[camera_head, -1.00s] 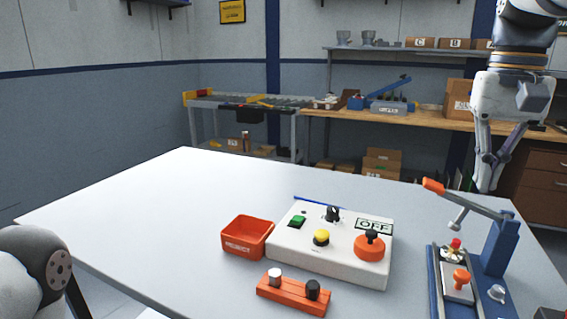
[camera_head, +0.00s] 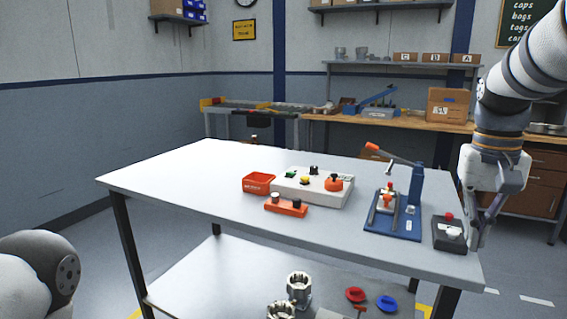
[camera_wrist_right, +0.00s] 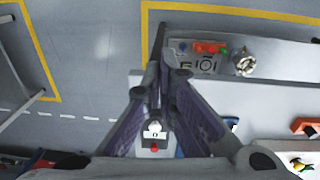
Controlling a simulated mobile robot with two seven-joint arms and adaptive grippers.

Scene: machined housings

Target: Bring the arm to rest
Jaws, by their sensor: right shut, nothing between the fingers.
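I cannot tell whether the gripper touches the box or the table edge. Part of my left arm shows at the lower left, with its gripper out of view.
The table holds a blue lever press (camera_head: 400,205), a white control box (camera_head: 313,187), an orange bin (camera_head: 258,183) and an orange block with two knobs (camera_head: 286,207). The lower shelf (camera_head: 215,275) holds metal housings (camera_head: 299,289) and red and blue rings. The table's left part is clear.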

